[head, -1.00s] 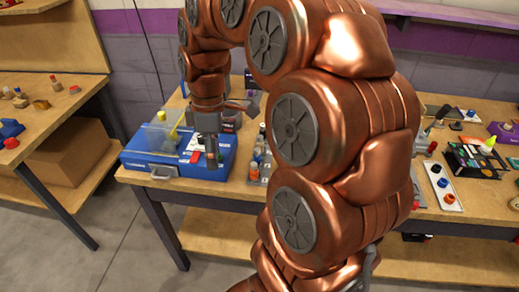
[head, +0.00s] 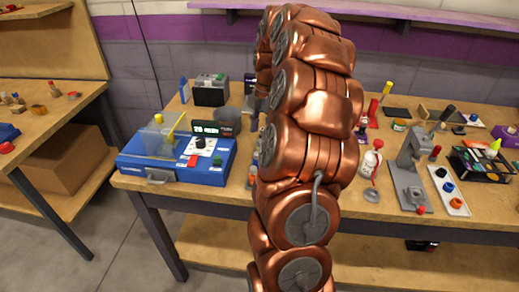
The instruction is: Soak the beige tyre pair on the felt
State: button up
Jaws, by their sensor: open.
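My gripper is not visible; my copper arm rises through the middle of the head view and its end is hidden behind its own links. I cannot pick out the beige tyre pair. I cannot tell which surface is the felt. A blue case (head: 215,176) stands at the left of the workbench (head: 215,196), with a small red patch (head: 193,160), a white panel with dark knobs (head: 200,145) and a dark display (head: 205,128) on its right half. A clear box with yellow parts (head: 157,140) is on its left half.
A grey cup (head: 228,121) and a dark box (head: 209,92) stand behind the case. Right of my arm are a white bottle (head: 369,162), a grey stand (head: 409,180), a white tray (head: 456,207) and a black organizer (head: 482,167). A side table (head: 60,112) stands left across a floor gap.

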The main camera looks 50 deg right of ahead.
aim_at(260, 145)
notch_tip(260, 145, down, 5)
jog(key=shift+w+r+p, duration=0.1)
jog(key=shift+p, duration=0.65)
jog(key=shift+f, duration=0.55)
grip_shut()
